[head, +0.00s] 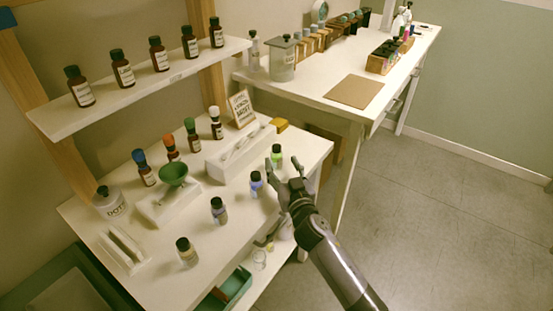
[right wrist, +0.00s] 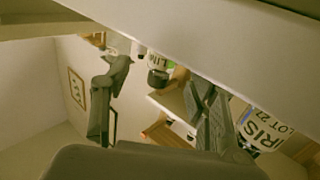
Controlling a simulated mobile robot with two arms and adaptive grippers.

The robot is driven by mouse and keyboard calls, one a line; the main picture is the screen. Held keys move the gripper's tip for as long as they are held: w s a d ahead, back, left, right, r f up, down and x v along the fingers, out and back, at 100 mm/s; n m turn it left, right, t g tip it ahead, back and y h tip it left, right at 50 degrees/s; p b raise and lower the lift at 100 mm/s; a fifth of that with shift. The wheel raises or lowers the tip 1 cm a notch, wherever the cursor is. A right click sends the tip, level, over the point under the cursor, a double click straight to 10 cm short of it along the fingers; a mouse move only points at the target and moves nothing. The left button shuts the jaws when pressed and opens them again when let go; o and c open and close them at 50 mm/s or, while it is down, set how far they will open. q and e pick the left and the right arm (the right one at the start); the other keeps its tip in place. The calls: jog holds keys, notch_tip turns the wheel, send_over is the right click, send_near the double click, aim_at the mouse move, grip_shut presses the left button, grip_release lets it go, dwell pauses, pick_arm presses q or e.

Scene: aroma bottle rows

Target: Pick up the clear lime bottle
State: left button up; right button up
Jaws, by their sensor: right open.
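The clear lime bottle (head: 277,156) stands upright on the white bench at the right end of the front row, with a dark cap and a green label. In the right wrist view the lime bottle (right wrist: 158,68) shows its cap and part of a label reading "LI", between the two fingers. My right gripper (head: 286,167) is open and empty, just in front of and beside the bottle. In the right wrist view its fingers (right wrist: 160,90) are spread wide. I cannot tell whether a finger touches the bottle. My left gripper is not in view.
A blue-labelled iris bottle (head: 256,185) stands close to the left of my right gripper; its label shows in the right wrist view (right wrist: 262,132). Other bottles (head: 218,211) continue the row. An upper shelf (head: 140,88) holds several brown bottles.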

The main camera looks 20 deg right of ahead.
jog(key=w, duration=0.5)
jog(key=shift+a+r, duration=0.1)
jog(key=shift+r, duration=0.05)
grip_shut()
dwell(0.5)
jog(key=shift+r, duration=0.15)
notch_tip(320, 180, up, 6)
jog(key=shift+f+p, duration=0.1)
jog(key=shift+p, duration=0.9)
notch_tip(320, 180, up, 14)
jog(key=p, duration=0.2)
notch_tip(320, 180, up, 6)
jog(key=p, duration=0.6)
send_over(278, 158)
jog(key=w, duration=0.2)
jog(key=shift+s, duration=0.15)
